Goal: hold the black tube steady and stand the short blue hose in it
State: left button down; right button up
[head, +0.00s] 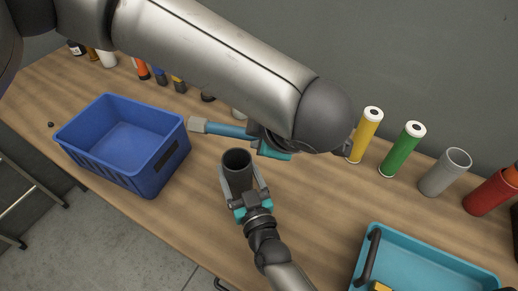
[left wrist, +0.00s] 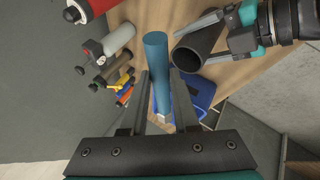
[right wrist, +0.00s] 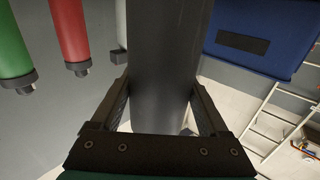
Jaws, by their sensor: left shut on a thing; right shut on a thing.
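The black tube (head: 237,165) is upright in the head view, its open mouth facing up. My right gripper (head: 249,196) is shut on it from the front; the right wrist view shows the tube (right wrist: 165,60) between both fingers. The short blue hose (head: 229,130) lies nearly level behind the tube, with a pale end to the left. My left gripper (head: 270,150) is shut on the hose and partly hidden by its arm. The left wrist view shows the hose (left wrist: 157,60) between its fingers, apart from the black tube (left wrist: 200,45).
A blue crate (head: 80,146) stands left of the tube. A teal tray (head: 440,258) is at the front right. A yellow cylinder (head: 366,135), a green one (head: 402,150), a grey cup (head: 445,172) and a red cylinder (head: 490,193) stand at the back right. Small bottles line the back left.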

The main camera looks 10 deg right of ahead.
pick_arm(q)
jog(key=shift+r, duration=0.75)
jog(key=d+n+h, duration=0.1)
jog(key=r+n+g+h, duration=0.1)
jog(key=h, duration=0.1)
jog(key=s+d+r+n+h, duration=0.1)
jog(key=n+h, duration=0.1)
jog(key=shift+d+r+g, duration=0.2)
jog(key=shift+d+g, duration=0.1)
jog(key=a+r+n+h, duration=0.1)
jog(key=h, duration=0.1)
jog(key=w+a+r+n+h, duration=0.1)
jog(key=r+n+h, duration=0.1)
jog(key=shift+w+a+r, duration=0.1)
jog(key=shift+w, duration=0.05)
jog(key=w+a+r+n+t+h, duration=0.1)
jog(key=a+r+n+t+h, duration=0.3)
jog(key=a, duration=0.3)
notch_tip(320, 180, down, 16)
jog(key=shift+d+f+g+y, duration=0.15)
jog(key=shift+d+g+y, duration=0.15)
jog(key=shift+y, duration=0.1)
